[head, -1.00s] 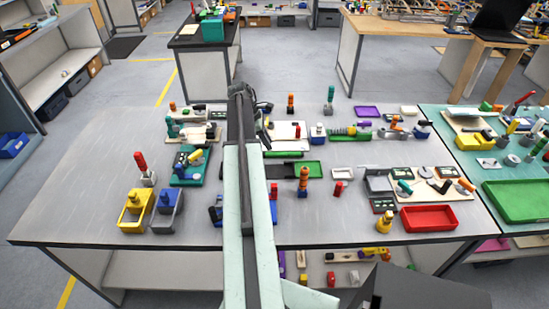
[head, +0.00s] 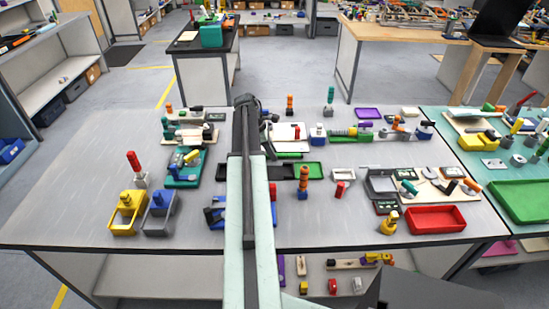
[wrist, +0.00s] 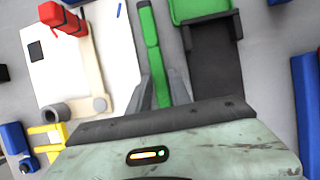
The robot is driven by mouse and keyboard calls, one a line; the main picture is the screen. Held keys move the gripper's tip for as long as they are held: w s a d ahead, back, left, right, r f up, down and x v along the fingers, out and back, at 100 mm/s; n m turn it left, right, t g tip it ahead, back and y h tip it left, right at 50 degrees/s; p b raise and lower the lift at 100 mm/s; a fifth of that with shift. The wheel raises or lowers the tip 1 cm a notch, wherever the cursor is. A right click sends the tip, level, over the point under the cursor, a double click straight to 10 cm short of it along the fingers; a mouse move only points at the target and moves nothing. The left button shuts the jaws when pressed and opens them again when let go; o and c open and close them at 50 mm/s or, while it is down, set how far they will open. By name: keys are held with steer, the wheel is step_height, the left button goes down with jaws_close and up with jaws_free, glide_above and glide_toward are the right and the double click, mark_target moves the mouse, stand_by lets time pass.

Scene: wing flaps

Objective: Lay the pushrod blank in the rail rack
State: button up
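A long narrow green bar (wrist: 152,45), which may be the pushrod blank, runs up the middle of the wrist view. My gripper (wrist: 160,72) has its two grey fingers on either side of the bar, spread wider than it; a small gap shows at the right finger. In the head view my arm hides most of my gripper. Right of the bar in the wrist view lies a black piece with a green end (wrist: 205,8), seen in the head view as a black-and-green tray (head: 315,169). I cannot tell which thing is the rail rack.
A white board (wrist: 45,75) with a red block (wrist: 62,18) and a cream bar lies left of the green bar. A blue block (wrist: 305,85) is at the right. The red tray (head: 436,219) and the yellow bin (head: 122,228) stand near the front edge.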

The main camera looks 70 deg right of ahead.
jaws_close()
steer(key=shift+r+p, duration=0.65)
steer(key=shift+p, duration=0.05)
step_height(320, 180, up, 3)
steer(key=p, duration=0.3)
steer(key=shift+a+r, duration=0.1)
steer(key=shift+r, duration=0.05)
steer(key=a, duration=1.5)
steer(key=shift+a+r+p, duration=0.2)
steer(key=shift+r+p, duration=0.05)
steer(key=shift+p, duration=0.15)
steer(key=shift+a, duration=0.25)
